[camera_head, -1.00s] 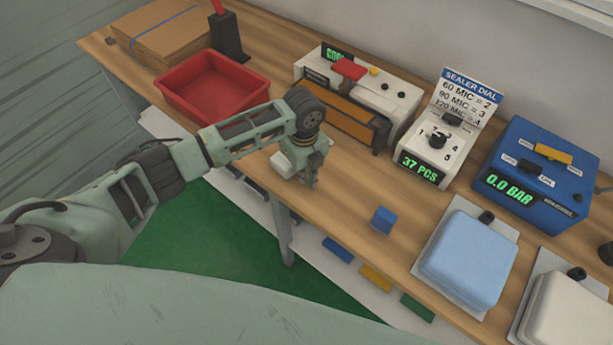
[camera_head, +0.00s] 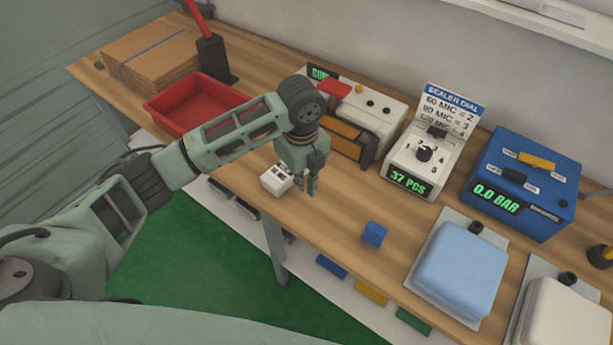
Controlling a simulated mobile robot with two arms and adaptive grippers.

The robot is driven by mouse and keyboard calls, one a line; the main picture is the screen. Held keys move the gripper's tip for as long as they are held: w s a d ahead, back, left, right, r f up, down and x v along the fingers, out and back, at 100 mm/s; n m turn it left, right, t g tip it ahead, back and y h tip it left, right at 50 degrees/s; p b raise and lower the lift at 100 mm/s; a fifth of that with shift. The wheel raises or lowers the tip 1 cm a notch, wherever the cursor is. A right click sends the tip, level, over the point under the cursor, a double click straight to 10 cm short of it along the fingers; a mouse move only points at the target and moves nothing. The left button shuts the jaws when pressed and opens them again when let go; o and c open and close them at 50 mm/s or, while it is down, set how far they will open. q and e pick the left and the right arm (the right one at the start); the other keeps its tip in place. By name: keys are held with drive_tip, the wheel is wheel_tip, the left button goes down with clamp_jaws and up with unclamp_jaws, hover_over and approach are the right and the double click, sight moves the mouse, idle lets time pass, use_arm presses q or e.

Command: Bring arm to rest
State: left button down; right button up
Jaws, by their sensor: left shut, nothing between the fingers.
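My left arm reaches in from the left across the front of the bench. My left gripper (camera_head: 311,188) is shut and empty, pointing down above the wooden bench (camera_head: 330,212) in front of the sealer (camera_head: 388,112). A small white block-like part (camera_head: 276,180) shows beside the gripper's left side; I cannot tell if it belongs to my wrist. My right gripper is not in view.
A red bin (camera_head: 165,108) and cardboard stack (camera_head: 150,62) stand at the left. A sealer dial box (camera_head: 405,155), blue pressure box (camera_head: 522,170), small blue block (camera_head: 374,235), light blue pad (camera_head: 455,268) and white pad (camera_head: 567,318) are on the right. Bare wood lies between gripper and blue block.

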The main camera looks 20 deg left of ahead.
use_arm(q)
drive_tip(key=s+d+f+n, duration=0.1)
drive_tip(key=s+d, duration=0.1)
drive_tip(key=s+d+f+n+h, duration=0.1)
drive_tip(key=s+d+f+n, duration=0.1)
drive_tip(key=s, duration=0.1)
drive_tip(key=s+d+f+n+h, duration=0.1)
drive_tip(key=s+d, duration=0.1)
drive_tip(key=shift+s+d+f+n+t, duration=0.2)
drive_tip(key=shift+d+f+n+t, duration=0.1)
drive_tip(key=shift+d+f+t, duration=0.1)
drive_tip(key=s+a+f+n+t+y, duration=0.1)
drive_tip(key=s+a+n, duration=0.5)
drive_tip(key=s+n, duration=0.3)
drive_tip(key=s+a+n+t+y, duration=0.1)
drive_tip(key=s+a+n+t, duration=0.1)
drive_tip(key=s+a+n, duration=0.55)
wheel_tip(320, 180, down, 27)
drive_tip(key=s+d+n+g+b, duration=0.1)
drive_tip(key=d+n+g+b, duration=0.1)
drive_tip(key=s+a+f, duration=0.1)
drive_tip(key=s+f, duration=0.8)
drive_tip(key=s+a+f, duration=0.2)
drive_tip(key=s+f, duration=0.7)
drive_tip(key=shift+a+f+g+b, duration=0.25)
drive_tip(key=shift+f+g+b, duration=0.05)
drive_tip(key=shift+g+b, duration=0.15)
